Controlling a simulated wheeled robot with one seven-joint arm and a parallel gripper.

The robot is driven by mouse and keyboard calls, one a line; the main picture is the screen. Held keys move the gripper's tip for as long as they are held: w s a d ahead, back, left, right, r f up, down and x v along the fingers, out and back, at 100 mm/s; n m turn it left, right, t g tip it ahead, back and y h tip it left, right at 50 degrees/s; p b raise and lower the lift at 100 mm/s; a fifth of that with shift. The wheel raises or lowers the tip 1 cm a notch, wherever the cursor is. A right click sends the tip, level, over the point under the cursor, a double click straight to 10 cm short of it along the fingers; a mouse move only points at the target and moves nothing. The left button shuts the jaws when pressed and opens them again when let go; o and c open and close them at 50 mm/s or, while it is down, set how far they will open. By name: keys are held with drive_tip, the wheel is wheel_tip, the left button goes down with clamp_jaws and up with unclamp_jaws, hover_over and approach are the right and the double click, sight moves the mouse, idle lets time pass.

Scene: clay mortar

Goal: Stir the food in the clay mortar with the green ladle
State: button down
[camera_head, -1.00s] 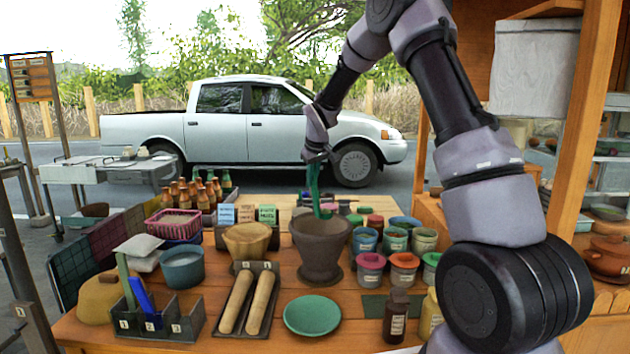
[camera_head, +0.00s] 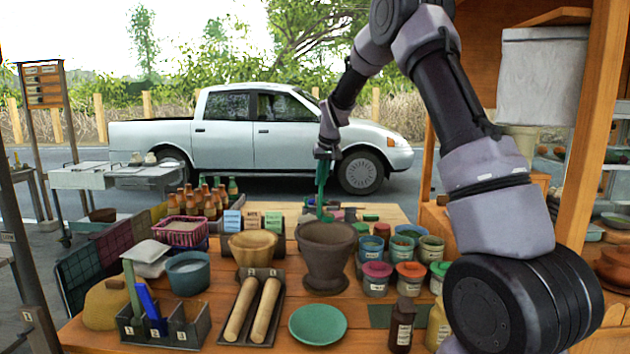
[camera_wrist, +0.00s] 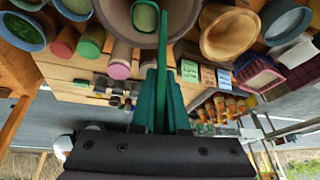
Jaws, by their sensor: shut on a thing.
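The clay mortar (camera_head: 326,260) stands on the wooden counter, a dark brown pot with a wide rim. It also shows at the top of the wrist view (camera_wrist: 119,14), with green food (camera_wrist: 145,16) inside. My gripper (camera_head: 322,152) is above and behind the mortar, shut on the green ladle (camera_head: 321,178). The ladle hangs down from my gripper. In the wrist view the ladle's handle (camera_wrist: 163,60) runs from between the fingers toward the mortar. In the head view its lower end is hard to see near the mortar's back rim. I cannot tell whether it touches the food.
A wooden bowl (camera_head: 253,247) stands left of the mortar and lidded jars (camera_head: 377,277) stand right. A green plate (camera_head: 317,324) and a tray with two rolling pins (camera_head: 250,308) lie in front. Bottles (camera_head: 200,200) and small boxes stand behind left.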

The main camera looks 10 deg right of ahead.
drive_tip(key=d+f+m+y, duration=0.2)
drive_tip(key=d+f+y, duration=0.2)
drive_tip(key=d+y, duration=0.6)
drive_tip(key=shift+w+d+f+m, duration=0.2)
drive_tip(key=shift+w+d+m, duration=0.15)
drive_tip(key=shift+d, duration=0.85)
